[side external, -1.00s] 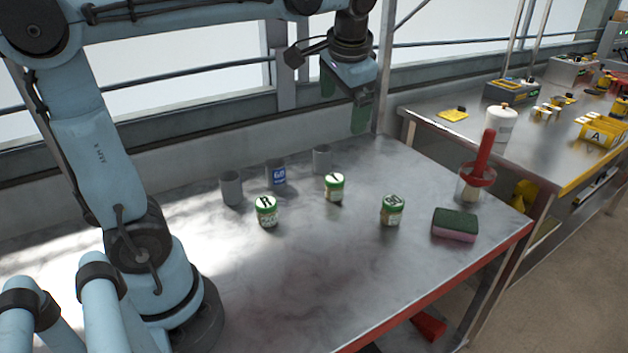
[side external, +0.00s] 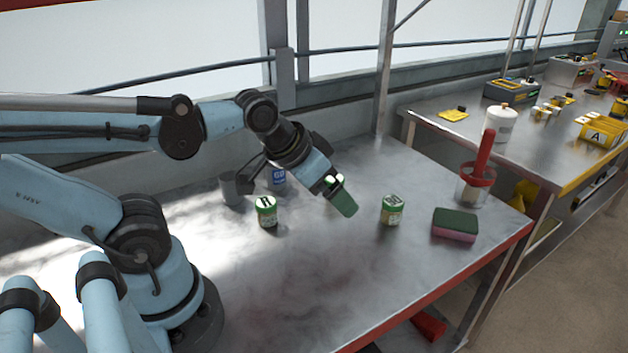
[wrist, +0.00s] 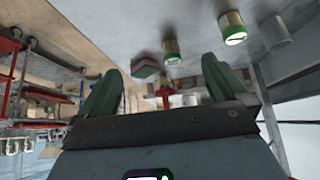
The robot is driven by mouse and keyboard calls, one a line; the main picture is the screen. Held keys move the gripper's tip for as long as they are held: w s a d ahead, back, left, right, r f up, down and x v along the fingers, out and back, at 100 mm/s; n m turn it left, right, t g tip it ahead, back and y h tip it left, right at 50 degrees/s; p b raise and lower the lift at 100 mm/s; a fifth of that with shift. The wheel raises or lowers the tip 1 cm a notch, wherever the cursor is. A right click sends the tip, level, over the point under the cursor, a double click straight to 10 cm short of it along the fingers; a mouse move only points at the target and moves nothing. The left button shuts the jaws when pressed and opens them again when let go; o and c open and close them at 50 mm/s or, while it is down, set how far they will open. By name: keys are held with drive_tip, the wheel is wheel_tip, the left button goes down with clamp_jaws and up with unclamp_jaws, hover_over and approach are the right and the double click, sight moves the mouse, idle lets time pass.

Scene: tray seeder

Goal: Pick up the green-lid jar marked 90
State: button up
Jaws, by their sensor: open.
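The lid marks are too small to read surely, so I cannot tell which is 90. My gripper (side external: 341,197), with green fingers, is tilted down over the middle of the table, empty. In the wrist view its fingers (wrist: 165,86) are spread apart. Two jars show beyond them, one near the top (wrist: 232,27) and one beside the sponge (wrist: 170,48).
A green and pink sponge (side external: 455,225) lies right of the right jar. A red-handled tool in a clear container (side external: 474,185) stands behind it. A grey cup (side external: 230,188) and a blue-labelled cup (side external: 278,178) stand at the back. The front of the table is clear.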

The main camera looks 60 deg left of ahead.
drive_tip(key=shift+s+d+f, duration=0.1)
drive_tip(key=shift+s+f, duration=0.05)
drive_tip(key=shift+f, duration=0.05)
drive_tip(key=shift+c, duration=0.5)
drive_tip(key=shift+c, duration=1.3)
